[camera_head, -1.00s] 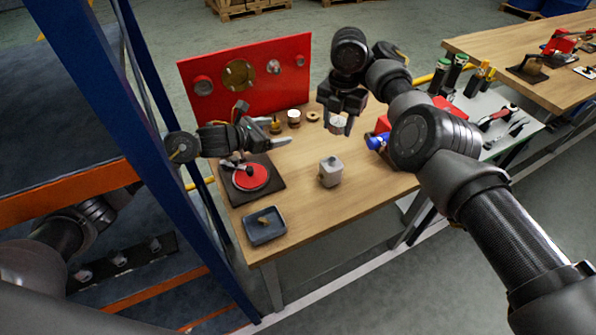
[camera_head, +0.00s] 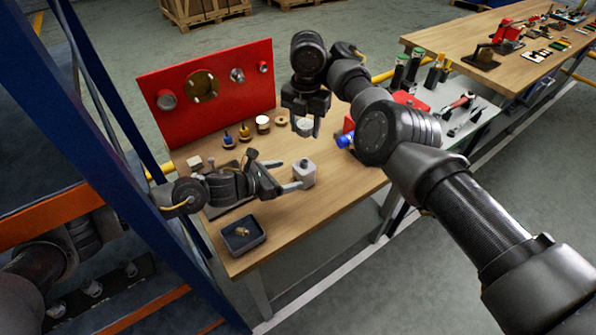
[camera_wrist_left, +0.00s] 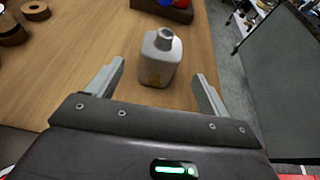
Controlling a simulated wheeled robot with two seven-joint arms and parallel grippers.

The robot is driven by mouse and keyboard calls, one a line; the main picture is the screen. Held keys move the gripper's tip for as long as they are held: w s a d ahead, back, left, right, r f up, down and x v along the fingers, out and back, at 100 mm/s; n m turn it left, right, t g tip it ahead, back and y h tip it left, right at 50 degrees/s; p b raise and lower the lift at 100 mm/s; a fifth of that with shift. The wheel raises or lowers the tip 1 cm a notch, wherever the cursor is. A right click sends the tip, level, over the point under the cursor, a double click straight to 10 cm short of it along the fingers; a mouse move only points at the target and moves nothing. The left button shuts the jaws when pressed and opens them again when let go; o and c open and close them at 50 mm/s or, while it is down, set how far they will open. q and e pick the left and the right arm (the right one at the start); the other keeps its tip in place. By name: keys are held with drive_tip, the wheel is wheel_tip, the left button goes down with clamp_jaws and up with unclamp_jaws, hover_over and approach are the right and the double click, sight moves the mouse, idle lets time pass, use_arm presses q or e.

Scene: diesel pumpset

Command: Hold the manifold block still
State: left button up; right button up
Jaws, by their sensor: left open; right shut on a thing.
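A small grey block with a round neck on top, which I take for the manifold block (camera_head: 304,173), stands upright on the wooden table. My left gripper (camera_head: 283,174) is open beside it, fingers pointing at it. In the left wrist view the block (camera_wrist_left: 161,62) stands ahead of the open fingers (camera_wrist_left: 157,85), its near part reaching between the fingertips, with a gap on both sides. My right gripper (camera_head: 306,120) is shut on a pale round part (camera_head: 304,128) above the table, farther back; the fingers partly hide it.
A red panel (camera_head: 215,110) with round fittings stands at the table's back. Several small parts, including a tan ring (camera_head: 281,121), stand before it. A dark tray (camera_head: 243,235) holds a brass piece at the front. A blue cylinder (camera_head: 345,140) lies right of the block.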

sight(304, 171)
use_arm(q)
drive_tip(key=x, duration=0.8)
drive_tip(key=shift+a, duration=0.1)
drive_tip(key=shift+c, duration=1.2)
drive_tip(key=c, duration=1.2)
